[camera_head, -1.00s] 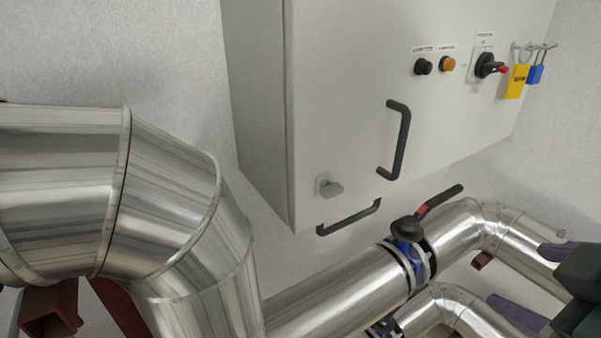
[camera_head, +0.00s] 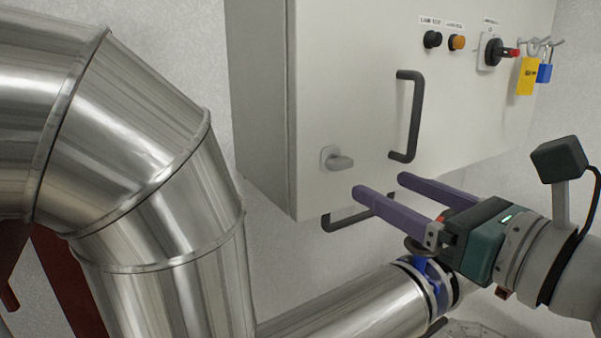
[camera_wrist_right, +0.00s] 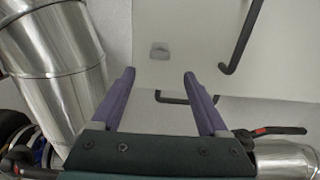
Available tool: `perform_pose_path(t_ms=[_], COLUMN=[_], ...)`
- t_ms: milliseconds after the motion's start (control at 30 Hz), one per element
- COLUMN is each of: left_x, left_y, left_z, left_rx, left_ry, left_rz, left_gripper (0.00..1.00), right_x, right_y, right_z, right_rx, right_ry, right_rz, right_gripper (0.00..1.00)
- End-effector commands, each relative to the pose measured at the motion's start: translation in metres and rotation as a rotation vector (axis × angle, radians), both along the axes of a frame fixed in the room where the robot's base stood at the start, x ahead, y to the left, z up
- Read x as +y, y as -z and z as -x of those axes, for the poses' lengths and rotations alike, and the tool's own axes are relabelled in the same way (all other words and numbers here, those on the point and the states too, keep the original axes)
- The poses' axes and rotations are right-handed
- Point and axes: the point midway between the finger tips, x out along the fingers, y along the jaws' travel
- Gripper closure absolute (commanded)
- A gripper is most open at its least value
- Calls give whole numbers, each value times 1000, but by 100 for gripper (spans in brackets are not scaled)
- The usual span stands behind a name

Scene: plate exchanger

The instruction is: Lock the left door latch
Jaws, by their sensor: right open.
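The left door latch (camera_head: 337,160) is a small grey knob on a square plate, low on the left of the pale cabinet door (camera_head: 350,100). Its handle points to the right, about level. It also shows in the right wrist view (camera_wrist_right: 159,52), ahead of the fingers and between them. My right gripper (camera_head: 380,185) has two purple fingers, apart and empty, below and to the right of the latch, not touching it. The gripper also shows in the right wrist view (camera_wrist_right: 157,82). My left gripper is not in view.
A black vertical door handle (camera_head: 412,115) stands right of the latch. A black lower handle (camera_head: 350,213) lies under the cabinet's edge, close to the fingers. Large silver pipes (camera_head: 150,140) fill the left. A blue valve (camera_head: 430,272) sits below my right gripper. Padlocks (camera_head: 528,75) hang at upper right.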

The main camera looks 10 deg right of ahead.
Motion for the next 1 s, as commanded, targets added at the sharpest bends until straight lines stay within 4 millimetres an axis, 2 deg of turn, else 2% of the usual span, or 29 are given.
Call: perform_pose_path(t_ms=[200,400,567,800,1000], left_x=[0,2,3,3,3], left_y=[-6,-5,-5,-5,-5], left_z=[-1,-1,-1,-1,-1], left_rx=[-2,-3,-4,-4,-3], left_ry=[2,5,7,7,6], left_rz=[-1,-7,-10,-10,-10], left_gripper=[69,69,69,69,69], right_x=[15,24,27,27,27], right_y=[-2,-1,-1,-1,-1], right_z=[-40,-65,-72,-73,-72], right_rx=[-2,-1,0,1,0], right_ry=[1,2,1,1,1], right_rz=[-7,-7,-5,-5,-5], right_gripper=[22,22,22,22,44])
